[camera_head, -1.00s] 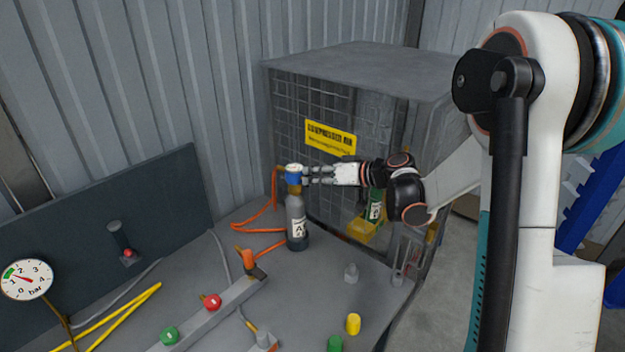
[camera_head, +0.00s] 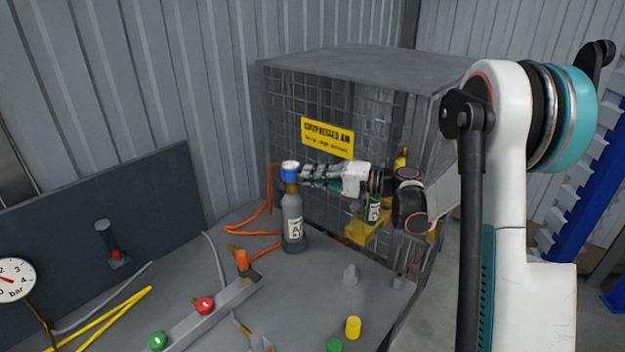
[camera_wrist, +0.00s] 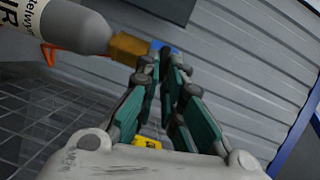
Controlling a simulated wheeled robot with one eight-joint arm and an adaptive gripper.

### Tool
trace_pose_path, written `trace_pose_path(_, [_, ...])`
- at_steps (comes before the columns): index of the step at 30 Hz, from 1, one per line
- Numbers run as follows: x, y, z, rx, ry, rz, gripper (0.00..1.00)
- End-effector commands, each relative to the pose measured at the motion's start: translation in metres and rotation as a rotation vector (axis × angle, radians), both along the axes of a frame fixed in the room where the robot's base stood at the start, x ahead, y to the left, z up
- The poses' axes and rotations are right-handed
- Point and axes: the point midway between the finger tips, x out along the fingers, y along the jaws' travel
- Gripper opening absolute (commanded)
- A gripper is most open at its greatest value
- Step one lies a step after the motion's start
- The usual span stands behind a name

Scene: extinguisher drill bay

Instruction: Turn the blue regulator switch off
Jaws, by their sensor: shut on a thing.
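The blue regulator switch (camera_head: 290,167) sits on top of a grey air bottle (camera_head: 292,218) that stands upright on the bench. A brass fitting (camera_head: 292,188) joins them. My gripper (camera_head: 303,173) reaches in from the right, level with the switch, its fingertips at the switch's right side. In the wrist view, the blue of the switch (camera_wrist: 172,47) shows just past my fingertips (camera_wrist: 165,62). My gripper is shut on it, with the fingers partly hiding it. The bottle (camera_wrist: 75,28) and brass fitting (camera_wrist: 130,47) lie to the left in that view.
A wire cage (camera_head: 285,115) with a yellow sign (camera_head: 327,138) stands close behind my gripper. An orange hose (camera_head: 255,232) runs beside the bottle. Red (camera_head: 205,305) and green (camera_head: 158,340) buttons and a gauge (camera_head: 12,279) are at the front left.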

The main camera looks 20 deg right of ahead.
Motion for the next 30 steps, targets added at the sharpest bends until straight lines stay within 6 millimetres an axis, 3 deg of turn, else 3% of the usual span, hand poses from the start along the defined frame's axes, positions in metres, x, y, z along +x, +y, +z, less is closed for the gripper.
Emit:
trace_pose_path(12, [0.0002,-0.0003,-0.0043,0.144,0.098,0.0,0.0])
trace_pose_path(28, [0.0002,-0.0001,-0.0039,0.162,0.109,0.0,0.0])
trace_pose_path(30, [0.0002,-0.0001,-0.0039,0.162,0.109,0.0,0.22])
